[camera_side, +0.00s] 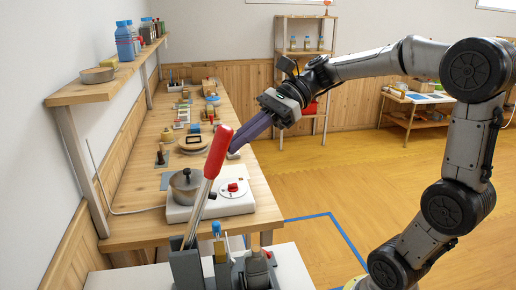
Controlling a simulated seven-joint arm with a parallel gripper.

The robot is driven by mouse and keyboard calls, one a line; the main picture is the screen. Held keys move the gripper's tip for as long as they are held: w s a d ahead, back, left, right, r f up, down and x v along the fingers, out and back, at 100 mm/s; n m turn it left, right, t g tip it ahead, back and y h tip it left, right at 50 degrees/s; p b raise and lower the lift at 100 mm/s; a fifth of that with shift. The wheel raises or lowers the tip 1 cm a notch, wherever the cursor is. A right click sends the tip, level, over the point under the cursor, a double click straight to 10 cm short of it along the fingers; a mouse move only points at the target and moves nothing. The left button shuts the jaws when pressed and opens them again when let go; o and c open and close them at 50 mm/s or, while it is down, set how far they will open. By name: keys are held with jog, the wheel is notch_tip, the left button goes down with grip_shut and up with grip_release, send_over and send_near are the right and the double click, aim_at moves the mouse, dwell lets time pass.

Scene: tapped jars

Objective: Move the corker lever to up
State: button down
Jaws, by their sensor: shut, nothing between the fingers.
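The corker lever (218,152) has a red grip on a metal shaft. It rises from a grey base (186,264) at the bottom of the side view and leans up and to the right, short of upright. My gripper (235,151) has long purple fingers that point down and left. It is shut and empty. Its tips show just right of the red grip, partly behind it. I cannot tell whether they touch it.
A white hotplate (235,204) with a red knob and a metal pot (186,183) stands behind the lever on a long wooden bench (140,225). Small objects line the bench. A blue-topped item (217,232) stands beside the lever's base. The floor to the right is open.

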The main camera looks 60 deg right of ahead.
jog(key=w+a+r+g+h, duration=0.1)
jog(key=w+a+r+h, duration=0.1)
jog(key=w+a, duration=0.5)
jog(key=shift+r+m+g, duration=0.3)
jog(key=shift+r+g, duration=0.1)
jog(key=shift+r, duration=0.25)
jog(key=d+f+v, duration=0.1)
jog(key=v, duration=1.2)
jog(key=shift+d, duration=0.25)
jog(key=shift+f, duration=0.15)
